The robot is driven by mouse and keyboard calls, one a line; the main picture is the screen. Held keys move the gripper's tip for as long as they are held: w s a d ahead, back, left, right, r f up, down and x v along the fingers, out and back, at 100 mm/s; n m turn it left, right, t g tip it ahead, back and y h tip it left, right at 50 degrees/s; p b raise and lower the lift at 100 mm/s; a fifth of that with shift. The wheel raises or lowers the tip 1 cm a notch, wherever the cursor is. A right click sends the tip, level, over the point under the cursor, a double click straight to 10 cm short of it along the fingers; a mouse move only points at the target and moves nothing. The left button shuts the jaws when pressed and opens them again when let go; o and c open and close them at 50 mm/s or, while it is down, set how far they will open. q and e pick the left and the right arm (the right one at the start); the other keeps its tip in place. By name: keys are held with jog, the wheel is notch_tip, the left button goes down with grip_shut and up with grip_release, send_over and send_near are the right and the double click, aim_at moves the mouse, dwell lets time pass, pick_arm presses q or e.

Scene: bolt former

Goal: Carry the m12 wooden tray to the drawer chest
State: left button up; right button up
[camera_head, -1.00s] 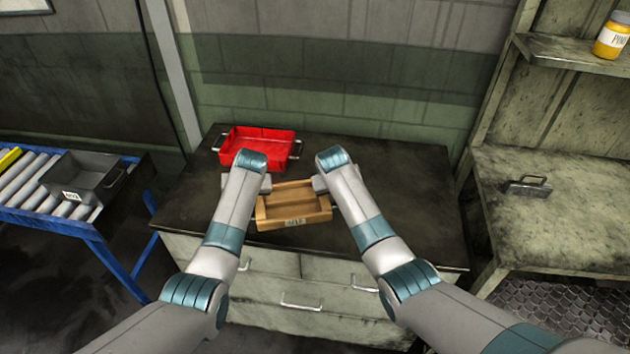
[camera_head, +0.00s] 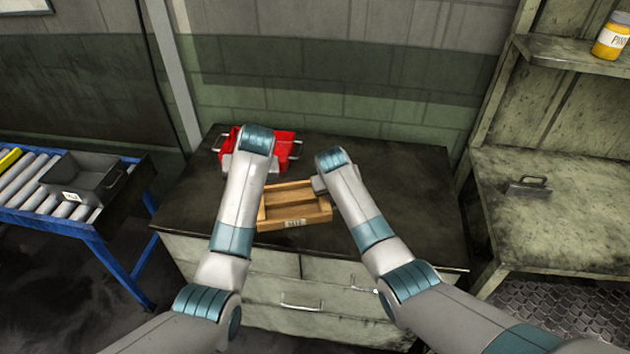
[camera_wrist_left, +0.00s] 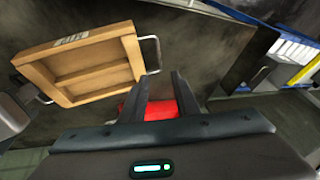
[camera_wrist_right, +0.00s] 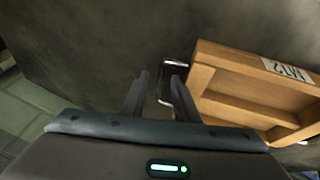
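The m12 wooden tray (camera_head: 295,208) rests on the dark top of the drawer chest (camera_head: 405,190), label facing front. My left gripper (camera_wrist_left: 158,82) is open and empty, apart from the tray's left handle (camera_wrist_left: 151,52), which shows ahead of its fingers in the left wrist view. My right gripper (camera_wrist_right: 158,78) is open at the tray's right handle (camera_wrist_right: 172,68); the handle lies by its right finger, and I cannot tell if they touch. In the head view both grippers' fingertips are hidden by my arms.
A red tray (camera_head: 285,150) stands behind the wooden tray, partly hidden by my left arm. A grey bin (camera_head: 85,178) sits on a roller conveyor at left. A workbench (camera_head: 560,215) stands at right. The chest top is clear at right.

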pick_arm(q)
jog(key=shift+s+d+r, duration=0.15)
jog(key=shift+s+r, duration=0.1)
jog(key=shift+r, duration=0.35)
pick_arm(e)
jog(key=shift+r, duration=0.1)
jog(key=v, duration=1.1)
jog(key=shift+s+a+r, duration=0.15)
jog(key=shift+s+r, duration=0.05)
jog(key=shift+r, duration=0.1)
